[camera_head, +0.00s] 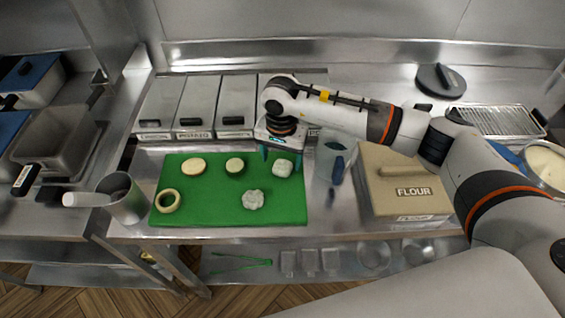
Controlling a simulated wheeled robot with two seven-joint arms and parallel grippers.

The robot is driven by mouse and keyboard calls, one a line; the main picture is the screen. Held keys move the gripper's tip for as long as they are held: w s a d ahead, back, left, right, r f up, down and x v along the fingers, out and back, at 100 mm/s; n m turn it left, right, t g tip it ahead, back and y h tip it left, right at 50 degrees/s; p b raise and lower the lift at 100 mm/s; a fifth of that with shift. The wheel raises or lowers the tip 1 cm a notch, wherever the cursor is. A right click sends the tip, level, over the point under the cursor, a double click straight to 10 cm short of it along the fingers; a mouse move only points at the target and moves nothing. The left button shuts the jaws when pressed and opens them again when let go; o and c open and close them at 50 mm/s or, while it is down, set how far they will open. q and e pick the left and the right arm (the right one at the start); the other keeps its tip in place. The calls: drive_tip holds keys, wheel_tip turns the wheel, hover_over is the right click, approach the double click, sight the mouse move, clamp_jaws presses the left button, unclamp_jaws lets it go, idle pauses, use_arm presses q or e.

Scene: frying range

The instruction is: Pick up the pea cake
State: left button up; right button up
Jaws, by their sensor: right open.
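Several food pieces lie on a green board (205,208). A small round piece with a green rim and paler top (235,166) is at the back middle of the board and looks most like the pea cake. A pale whitish piece (282,168) lies to its right. My right gripper (281,158) points down over the board's back right corner, with its fingers apart on either side of the pale piece. I cannot tell whether the fingers touch it. The round green piece is left of the gripper, clear of it. My left gripper is not in view.
A beige disc (192,166), a ring (167,201) and a whitish lump (253,200) share the board. Lidded bins (195,105) stand behind. A clear container (331,165) and the flour box (400,190) are right; a metal pot (124,200) is left.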

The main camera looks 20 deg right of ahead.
sight(282, 167)
drive_tip(key=shift+s+f+p, duration=0.1)
drive_tip(key=shift+f+p, duration=0.2)
drive_tip(key=shift+f, duration=1.2)
drive_tip(key=c, duration=0.9)
drive_tip(key=shift+o, duration=0.2)
drive_tip(key=shift+r, duration=0.1)
